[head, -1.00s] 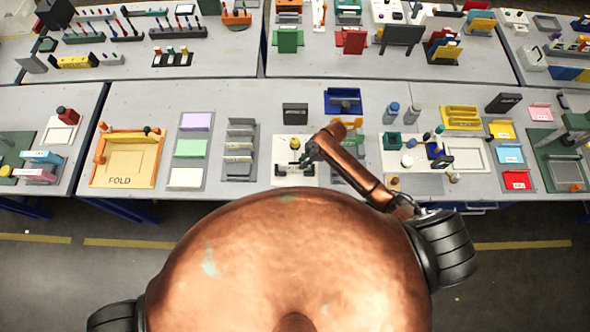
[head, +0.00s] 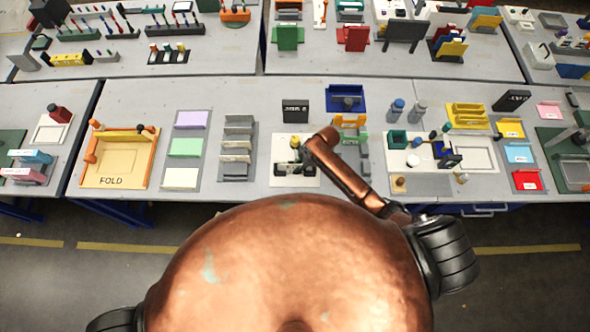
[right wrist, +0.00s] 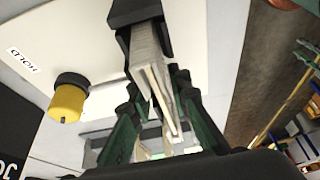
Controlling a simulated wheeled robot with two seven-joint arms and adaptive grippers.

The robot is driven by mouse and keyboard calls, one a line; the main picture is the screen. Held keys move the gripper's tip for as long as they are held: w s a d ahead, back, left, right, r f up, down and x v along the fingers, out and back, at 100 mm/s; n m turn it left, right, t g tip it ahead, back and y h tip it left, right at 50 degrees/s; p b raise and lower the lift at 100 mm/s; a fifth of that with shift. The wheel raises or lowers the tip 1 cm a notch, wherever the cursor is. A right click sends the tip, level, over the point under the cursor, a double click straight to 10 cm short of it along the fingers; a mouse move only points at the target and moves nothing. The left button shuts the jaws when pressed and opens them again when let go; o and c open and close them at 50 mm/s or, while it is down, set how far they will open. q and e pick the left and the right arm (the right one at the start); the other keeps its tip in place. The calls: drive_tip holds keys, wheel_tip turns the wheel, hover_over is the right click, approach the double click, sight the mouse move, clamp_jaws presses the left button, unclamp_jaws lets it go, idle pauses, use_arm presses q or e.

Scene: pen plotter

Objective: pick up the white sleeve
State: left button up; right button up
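The white sleeve (right wrist: 148,57) is a thin, folded, whitish piece in the right wrist view. Its upper end is under a black fixture (right wrist: 137,13), and its layers spread apart at the lower end. My right gripper's green fingers (right wrist: 160,108) stand on either side of the sleeve, close to it. I cannot tell whether both touch it. In the head view the right gripper is small and dark over the white station plate (head: 281,180), largely hidden by my copper arm. My left gripper is not in view.
A yellow knob with a black cap (right wrist: 69,98) stands beside the fixture on the plate marked HOLD. A black sign (head: 295,111) stands behind the plate. A grey rack (head: 236,165) is to the left, and a blue tray (head: 346,91) is behind my arm.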

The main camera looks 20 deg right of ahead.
drive_tip(key=shift+c, duration=0.2)
clamp_jaws()
